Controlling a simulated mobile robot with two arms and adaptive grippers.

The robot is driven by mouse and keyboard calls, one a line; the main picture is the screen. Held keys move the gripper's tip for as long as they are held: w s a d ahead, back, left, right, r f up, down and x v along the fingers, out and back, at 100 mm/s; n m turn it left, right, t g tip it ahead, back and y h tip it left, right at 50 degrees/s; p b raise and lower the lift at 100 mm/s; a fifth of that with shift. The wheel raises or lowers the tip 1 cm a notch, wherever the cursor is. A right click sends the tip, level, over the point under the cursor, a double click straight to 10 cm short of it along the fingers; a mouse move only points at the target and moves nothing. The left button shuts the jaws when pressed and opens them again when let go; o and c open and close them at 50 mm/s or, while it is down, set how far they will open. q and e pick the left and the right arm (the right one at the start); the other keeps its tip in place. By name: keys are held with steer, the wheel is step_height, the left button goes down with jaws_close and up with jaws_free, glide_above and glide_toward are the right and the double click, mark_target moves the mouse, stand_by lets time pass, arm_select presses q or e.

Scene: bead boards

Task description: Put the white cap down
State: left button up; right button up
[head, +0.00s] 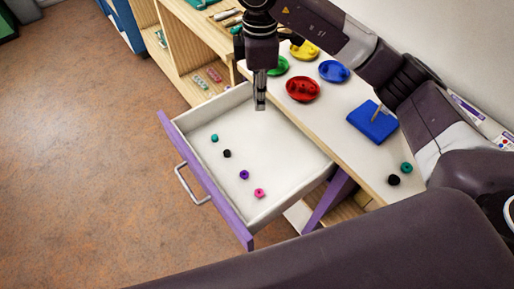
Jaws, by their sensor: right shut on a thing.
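My right gripper (260,104) points straight down over the open drawer, near its back edge by the table. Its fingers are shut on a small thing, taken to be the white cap. The cap itself can hardly be told from the pale drawer floor and the fingertips. The drawer (291,184) has a white inside and a purple front. I cannot tell how far the fingertips are above its floor. My left gripper is not in view.
In the drawer lie a teal bead (214,138), a black bead (227,153), a purple bead (244,174) and a pink bead (260,193). On the table stand a red dish (302,89), a blue dish (334,71), and a blue board (366,125) with a peg. The drawer's right side is clear.

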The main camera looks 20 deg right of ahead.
mark_target(259, 149)
step_height(259, 149, down, 19)
steer(key=shift+f, duration=0.15)
stand_by(0.4)
steer(key=shift+f, duration=0.15)
steer(key=o, duration=0.7)
steer(key=shift+c, duration=0.2)
step_height(259, 149, up, 12)
steer(key=shift+r+b, duration=0.2)
steer(key=shift+b, duration=0.15)
